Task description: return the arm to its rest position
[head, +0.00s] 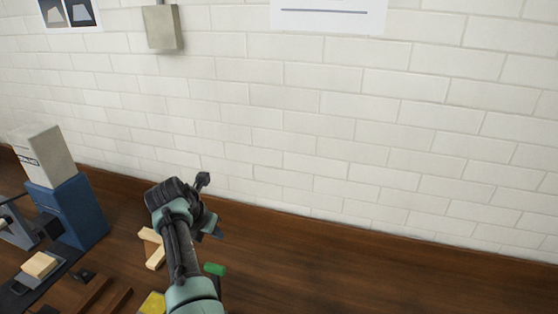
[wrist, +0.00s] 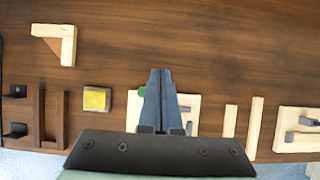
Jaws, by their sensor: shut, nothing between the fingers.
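My gripper (wrist: 160,78) shows in the wrist view with its two dark fingers together and nothing between them. It points down over the wooden table (wrist: 200,55). In the head view my arm reaches up from the bottom centre, and the gripper end (head: 216,232) is partly hidden behind the wrist. Below the fingers in the wrist view lies a light wooden piece (wrist: 188,105), partly covered by them. A green object (wrist: 142,91) shows just left of the fingers.
A yellow block (wrist: 97,99) and an L-shaped wooden piece (wrist: 68,44) lie left of the gripper. More wooden strips (wrist: 254,125) lie right. A blue box (head: 68,211) with a pale carton (head: 43,155) stands left. A white brick wall (head: 330,120) bounds the back.

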